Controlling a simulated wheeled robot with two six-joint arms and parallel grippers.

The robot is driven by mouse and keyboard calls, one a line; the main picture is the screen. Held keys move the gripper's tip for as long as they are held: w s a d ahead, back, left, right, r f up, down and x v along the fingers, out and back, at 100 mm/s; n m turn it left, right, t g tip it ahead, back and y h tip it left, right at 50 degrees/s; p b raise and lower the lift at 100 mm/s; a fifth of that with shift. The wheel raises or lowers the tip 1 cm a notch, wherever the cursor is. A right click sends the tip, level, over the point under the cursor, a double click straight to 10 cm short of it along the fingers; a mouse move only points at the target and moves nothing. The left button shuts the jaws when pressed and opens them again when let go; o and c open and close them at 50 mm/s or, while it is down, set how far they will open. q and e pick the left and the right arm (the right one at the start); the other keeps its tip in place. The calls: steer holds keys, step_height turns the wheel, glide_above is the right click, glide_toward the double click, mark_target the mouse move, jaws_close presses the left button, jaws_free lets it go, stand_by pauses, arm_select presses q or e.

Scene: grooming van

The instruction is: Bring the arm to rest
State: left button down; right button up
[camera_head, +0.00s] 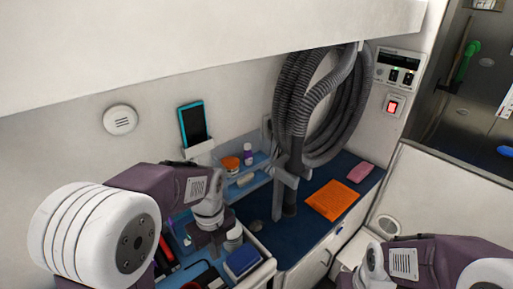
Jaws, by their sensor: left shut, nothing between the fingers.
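My left arm (150,190) comes in from the left, bends at the wrist and hangs down over the cluttered tray at the lower middle. My left gripper (213,248) points down above or among the tray's things; it is shut and holds nothing. Its fingertips are small and hard to make out. My right arm (425,260) shows at the lower right corner; its gripper is not in view.
The tray (262,274) holds a dark blue box (242,262) and several tools close to my left gripper. An orange cloth (332,200) and a pink cloth (361,172) lie on the blue counter. A coiled grey hose (284,105) hangs behind.

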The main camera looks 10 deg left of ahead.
arm_select(q)
steer(key=s+f+n, duration=0.2)
steer(key=f+n, duration=0.1)
steer(key=n, duration=1)
steer(key=s+f+n+t, duration=0.1)
steer(key=s+f+n, duration=0.2)
steer(key=n, duration=1)
steer(key=shift+s+t, duration=0.2)
steer(key=shift+t, duration=0.1)
steer(key=c, duration=1.2)
jaws_free()
